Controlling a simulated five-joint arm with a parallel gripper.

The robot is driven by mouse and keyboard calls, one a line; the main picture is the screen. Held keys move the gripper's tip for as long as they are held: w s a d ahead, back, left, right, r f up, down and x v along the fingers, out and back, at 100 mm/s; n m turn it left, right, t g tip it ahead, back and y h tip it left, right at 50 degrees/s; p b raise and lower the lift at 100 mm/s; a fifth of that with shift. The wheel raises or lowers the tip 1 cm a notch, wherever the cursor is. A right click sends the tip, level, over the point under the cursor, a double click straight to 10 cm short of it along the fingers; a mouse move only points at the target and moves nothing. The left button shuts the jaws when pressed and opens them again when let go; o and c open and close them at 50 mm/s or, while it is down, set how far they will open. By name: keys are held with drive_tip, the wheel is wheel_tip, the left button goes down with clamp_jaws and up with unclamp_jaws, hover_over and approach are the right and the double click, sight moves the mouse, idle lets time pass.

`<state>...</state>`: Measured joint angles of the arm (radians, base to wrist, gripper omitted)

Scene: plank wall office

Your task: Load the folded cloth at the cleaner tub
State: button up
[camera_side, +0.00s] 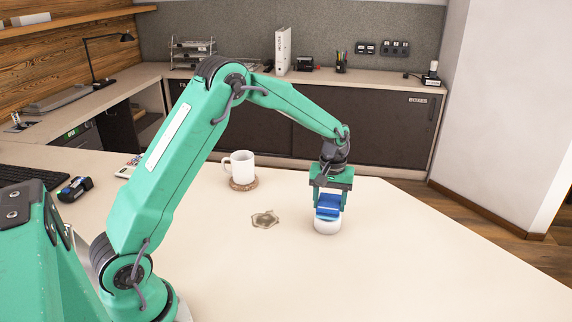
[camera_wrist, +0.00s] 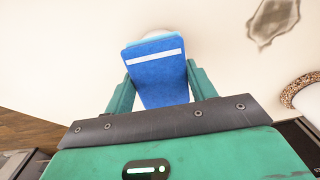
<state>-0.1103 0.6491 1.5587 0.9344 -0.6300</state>
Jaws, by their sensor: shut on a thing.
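My gripper (camera_side: 329,202) points down and is shut on the folded blue cloth (camera_side: 328,210), which it holds between its two green fingers. In the wrist view the cloth (camera_wrist: 157,78) is a flat blue block with a white stripe and a lighter blue far edge. The white round cleaner tub (camera_side: 327,227) stands on the table directly under the cloth. The cloth hides the tub's mouth, so I cannot tell whether it touches the tub or is inside it. A little of the tub's pale top (camera_wrist: 156,32) shows beyond the cloth in the wrist view.
A white mug (camera_side: 241,164) stands on a round coaster (camera_side: 243,185) behind and left of the tub. A flat, grey-brown, irregular item (camera_side: 265,219) lies left of the tub. A keyboard (camera_side: 32,176) and small dark device (camera_side: 75,188) are far left. The table's right side is clear.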

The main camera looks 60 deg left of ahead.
sight(329, 204)
drive_tip(key=shift+r, duration=2.8)
drive_tip(key=shift+s+d+r+m, duration=0.3)
drive_tip(key=shift+s+r, duration=0.1)
drive_tip(key=shift+r, duration=0.05)
drive_tip(key=s+d+r+m, duration=0.5)
drive_tip(key=s+r+m, duration=0.1)
drive_tip(key=s, duration=0.4)
drive_tip(key=shift+s+r+m, duration=0.25)
drive_tip(key=shift+r+m, duration=0.05)
drive_tip(key=shift+m, duration=0.6)
